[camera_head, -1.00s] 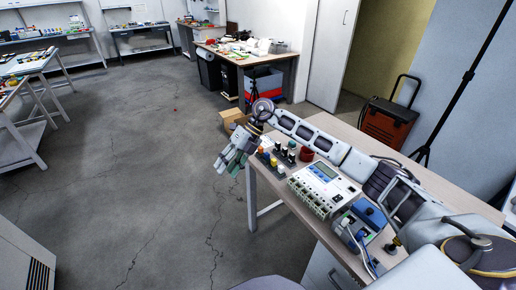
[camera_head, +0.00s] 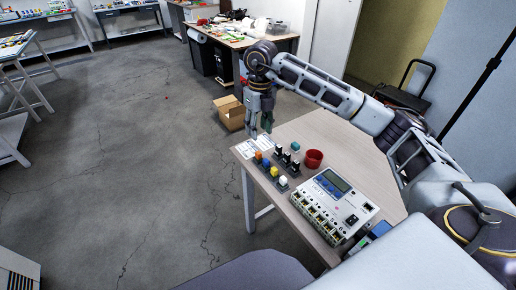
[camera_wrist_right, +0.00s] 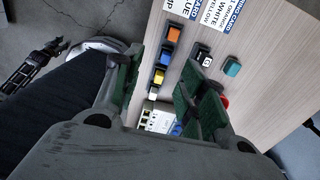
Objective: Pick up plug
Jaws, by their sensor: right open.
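I cannot tell which small piece is the plug. A row of small coloured pieces stands near the table's left edge: orange (camera_head: 258,156), blue (camera_head: 266,163), yellow (camera_head: 273,171) and white (camera_head: 282,182). Black pieces (camera_head: 286,158) and a teal one (camera_head: 295,146) stand beside them. My right gripper (camera_head: 261,128) points down at the table's far left corner, above and beyond the row. In the right wrist view its open, green-padded fingers (camera_wrist_right: 158,78) are empty, with the orange piece (camera_wrist_right: 174,34) and blue piece (camera_wrist_right: 167,54) showing between and beyond them.
A white device with a screen (camera_head: 333,205) sits to the right on the table (camera_head: 378,178). Printed cards (camera_wrist_right: 215,12) lie at the table's far end. A cardboard box (camera_head: 229,112) is on the floor beyond.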

